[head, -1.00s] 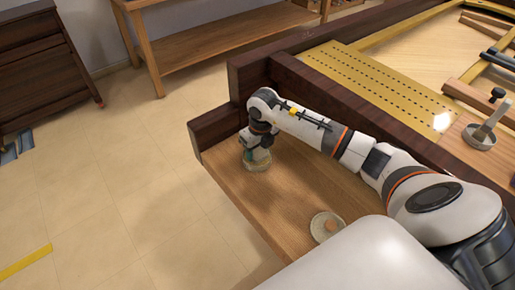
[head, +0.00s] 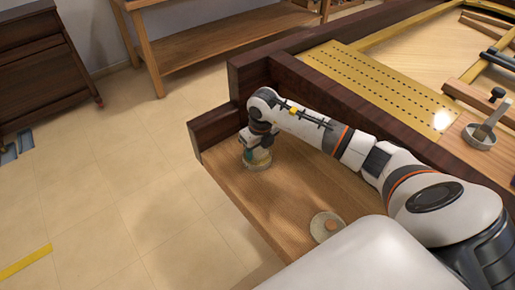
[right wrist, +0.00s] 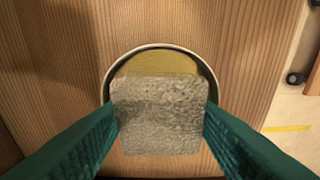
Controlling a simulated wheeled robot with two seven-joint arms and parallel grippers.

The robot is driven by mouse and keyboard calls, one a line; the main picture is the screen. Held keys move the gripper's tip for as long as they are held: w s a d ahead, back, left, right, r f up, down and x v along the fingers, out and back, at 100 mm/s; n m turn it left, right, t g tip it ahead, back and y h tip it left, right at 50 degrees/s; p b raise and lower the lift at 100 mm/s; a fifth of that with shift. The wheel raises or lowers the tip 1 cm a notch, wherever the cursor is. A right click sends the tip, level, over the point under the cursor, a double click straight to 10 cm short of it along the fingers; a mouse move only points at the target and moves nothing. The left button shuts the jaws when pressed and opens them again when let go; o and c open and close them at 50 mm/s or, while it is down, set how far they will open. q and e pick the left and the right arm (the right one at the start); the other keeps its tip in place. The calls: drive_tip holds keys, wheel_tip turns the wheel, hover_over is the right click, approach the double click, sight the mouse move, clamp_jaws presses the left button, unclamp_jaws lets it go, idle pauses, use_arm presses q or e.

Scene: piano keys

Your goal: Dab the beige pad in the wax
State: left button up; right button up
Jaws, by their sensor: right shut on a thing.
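The beige pad (right wrist: 160,125) is a rough, squarish block in the right wrist view. My right gripper (head: 259,146) is shut on it, with a green finger at each side. The wax (right wrist: 163,64) is a yellow-brown disc in a round, pale-rimmed tin (head: 257,164) on the wooden board. In the right wrist view the pad covers the near part of the tin, and the far part of the wax shows beyond it. I cannot tell whether the pad touches the wax. In the head view my gripper hides most of the tin. My left gripper is not in view.
A round grey dish (head: 326,226) sits on the board (head: 287,190) nearer me, partly hidden by my own white body. A dark raised edge (head: 214,126) bounds the board at the back. Bare board lies between tin and dish.

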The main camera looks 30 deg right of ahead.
sight(257, 149)
drive_tip(key=shift+r, duration=0.1)
drive_tip(key=shift+r+p, duration=2.5)
drive_tip(key=shift+r, duration=0.9)
